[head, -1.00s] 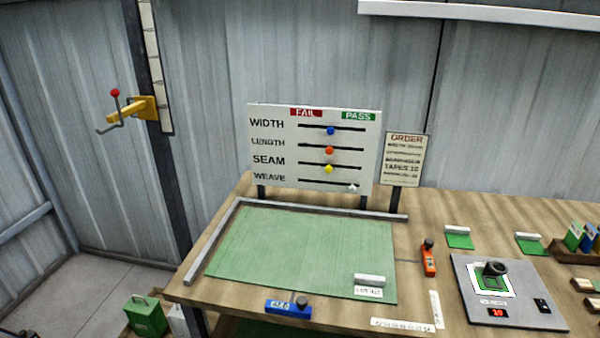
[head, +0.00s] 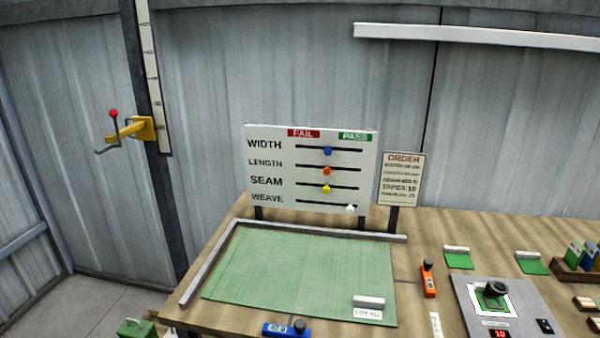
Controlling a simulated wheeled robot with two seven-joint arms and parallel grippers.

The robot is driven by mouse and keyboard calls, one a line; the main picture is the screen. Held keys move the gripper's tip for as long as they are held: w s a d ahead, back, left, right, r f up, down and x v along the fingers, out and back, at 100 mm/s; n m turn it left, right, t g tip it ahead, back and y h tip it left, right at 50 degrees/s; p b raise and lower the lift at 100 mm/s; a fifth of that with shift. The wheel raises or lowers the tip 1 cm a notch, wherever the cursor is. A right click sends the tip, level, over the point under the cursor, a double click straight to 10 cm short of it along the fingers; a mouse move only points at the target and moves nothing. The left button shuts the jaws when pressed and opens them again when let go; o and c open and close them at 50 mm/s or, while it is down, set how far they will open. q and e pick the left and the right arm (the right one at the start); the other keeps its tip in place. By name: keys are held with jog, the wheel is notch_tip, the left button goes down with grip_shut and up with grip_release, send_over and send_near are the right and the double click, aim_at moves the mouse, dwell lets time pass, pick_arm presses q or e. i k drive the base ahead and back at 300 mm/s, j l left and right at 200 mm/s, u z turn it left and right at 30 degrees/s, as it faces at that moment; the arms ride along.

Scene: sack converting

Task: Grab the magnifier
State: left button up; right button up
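A small black round piece, which looks like the magnifier (head: 494,289), stands on a white-framed green sample on the grey device at the right of the bench. It seems to be a dark ring-shaped top on a short body; finer detail is too small to tell. Neither of my grippers shows in the head view.
A green mat (head: 300,270) with a metal edge rail covers the bench's left part. An orange tool (head: 428,279) and a blue tool (head: 286,329) lie by it. A check board (head: 311,170) and order sign (head: 401,179) stand behind. A wooden rack (head: 574,272) is at right.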

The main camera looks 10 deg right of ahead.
aim_at(495, 288)
jog(key=z, duration=1.4)
